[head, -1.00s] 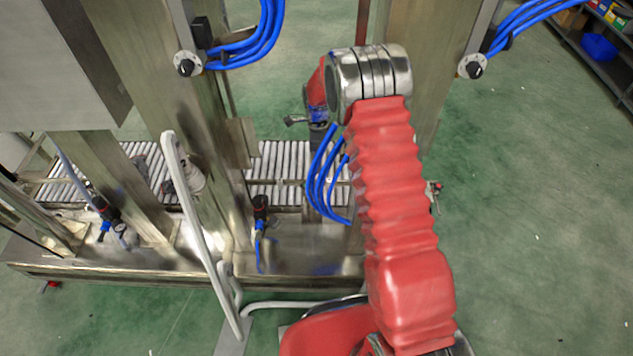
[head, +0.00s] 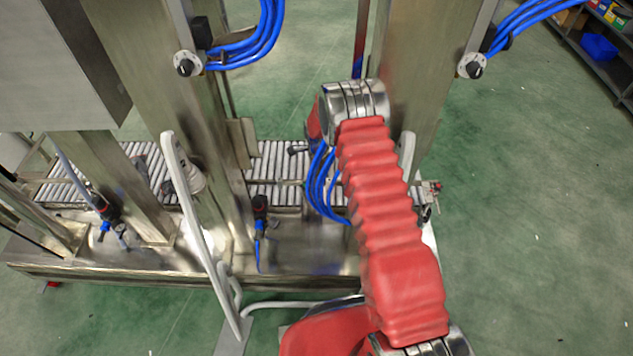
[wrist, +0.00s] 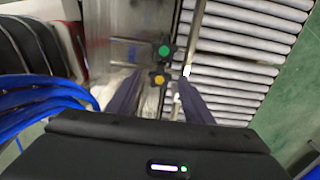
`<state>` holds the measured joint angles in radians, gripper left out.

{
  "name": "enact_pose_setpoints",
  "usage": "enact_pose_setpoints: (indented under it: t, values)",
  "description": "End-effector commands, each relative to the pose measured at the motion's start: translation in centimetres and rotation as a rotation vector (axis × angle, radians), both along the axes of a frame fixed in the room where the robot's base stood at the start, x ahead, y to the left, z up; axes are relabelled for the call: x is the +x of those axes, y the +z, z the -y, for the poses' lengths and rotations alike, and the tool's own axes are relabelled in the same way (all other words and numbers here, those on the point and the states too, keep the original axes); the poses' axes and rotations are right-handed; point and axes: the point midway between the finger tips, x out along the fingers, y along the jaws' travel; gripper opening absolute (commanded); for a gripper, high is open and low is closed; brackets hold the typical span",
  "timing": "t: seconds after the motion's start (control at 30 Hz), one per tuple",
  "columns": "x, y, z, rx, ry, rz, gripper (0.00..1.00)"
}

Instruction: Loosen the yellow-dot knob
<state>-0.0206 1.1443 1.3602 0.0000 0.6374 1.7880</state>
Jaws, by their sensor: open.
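The yellow-dot knob (wrist: 158,79) is a dark star-shaped knob with a yellow centre, in the middle of the wrist view. A similar knob with a green dot (wrist: 164,51) sits just beyond it. My gripper (wrist: 157,86) is open and empty, with one finger to the left of the yellow-dot knob and one to the right. Whether a finger touches it I cannot tell. In the head view my red arm reaches toward the roller conveyor, and I cannot make out the knob there.
Conveyor rollers (wrist: 225,55) lie right of the knobs in the wrist view. In the head view, steel posts (head: 165,90) rise around the conveyor (head: 275,165). Blue hoses (head: 262,45) and a white rail (head: 195,225) stand left of my arm. Green floor is clear at right.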

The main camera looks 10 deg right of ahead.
Motion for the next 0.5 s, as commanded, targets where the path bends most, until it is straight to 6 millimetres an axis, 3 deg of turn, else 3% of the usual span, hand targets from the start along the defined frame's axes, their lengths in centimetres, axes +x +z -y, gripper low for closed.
enact_pose_setpoints:
  t: [0.33, 0.5]
  values:
    - [0.02, -0.29, -0.03, 0.0, 0.0, 0.001, 0.46]
    - [0.01, -0.29, -0.04, 0.0, 0.001, 0.001, 0.34]
